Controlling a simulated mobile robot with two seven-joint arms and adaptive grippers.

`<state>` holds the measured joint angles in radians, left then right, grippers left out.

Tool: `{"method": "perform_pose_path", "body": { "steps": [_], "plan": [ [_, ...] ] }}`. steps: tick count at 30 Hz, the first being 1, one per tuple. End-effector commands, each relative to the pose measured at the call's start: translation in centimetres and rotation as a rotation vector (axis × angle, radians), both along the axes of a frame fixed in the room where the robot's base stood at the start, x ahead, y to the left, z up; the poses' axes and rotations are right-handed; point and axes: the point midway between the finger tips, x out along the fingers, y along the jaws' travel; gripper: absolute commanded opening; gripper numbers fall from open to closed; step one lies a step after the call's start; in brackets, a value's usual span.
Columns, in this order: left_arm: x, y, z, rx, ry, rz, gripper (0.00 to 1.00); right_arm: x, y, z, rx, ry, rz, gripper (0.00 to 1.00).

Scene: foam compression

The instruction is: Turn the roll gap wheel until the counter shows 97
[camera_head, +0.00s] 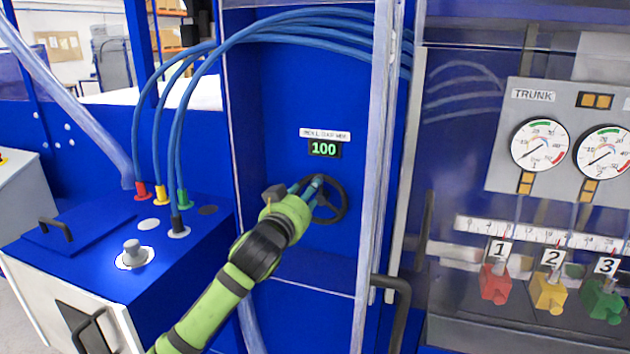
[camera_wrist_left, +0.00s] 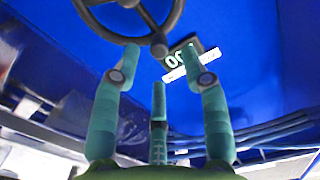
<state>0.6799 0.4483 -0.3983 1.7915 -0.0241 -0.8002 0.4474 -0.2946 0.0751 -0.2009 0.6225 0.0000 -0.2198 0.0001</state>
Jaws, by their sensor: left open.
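The roll gap wheel (camera_head: 332,201) is a dark spoked handwheel on the blue panel. The counter (camera_head: 324,149) above it reads 100 in green digits under a white label. My left gripper (camera_head: 311,188) reaches in from the left, its fingers at the left side of the wheel. In the left wrist view the fingers (camera_wrist_left: 157,65) are spread apart and empty, with the wheel (camera_wrist_left: 133,22) beyond their tips. Whether a fingertip touches the rim cannot be told. The counter (camera_wrist_left: 184,54) is partly hidden behind a finger there. My right gripper is not in view.
A clear vertical strip (camera_head: 375,190) stands just right of the wheel. Blue hoses (camera_head: 210,60) arch from the cabinet (camera_head: 95,250) at left. Gauges (camera_head: 539,144) and numbered valves (camera_head: 495,283) are at right.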

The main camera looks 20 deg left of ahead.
Motion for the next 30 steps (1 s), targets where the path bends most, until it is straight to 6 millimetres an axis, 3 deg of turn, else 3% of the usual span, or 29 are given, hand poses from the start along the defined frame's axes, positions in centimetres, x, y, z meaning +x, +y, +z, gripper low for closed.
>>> {"method": "perform_pose_path", "body": {
  "steps": [12,26,30],
  "plan": [
    [5.1,-0.2,0.1,-0.001,0.003,0.0,0.45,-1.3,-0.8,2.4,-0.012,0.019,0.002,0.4],
    [6.1,-0.3,-0.1,0.001,0.001,-0.001,0.45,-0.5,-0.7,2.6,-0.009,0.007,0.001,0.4],
    [6.1,-0.3,-0.1,0.001,0.002,-0.001,0.0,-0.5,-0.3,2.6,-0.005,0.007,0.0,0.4]
  ]
}}
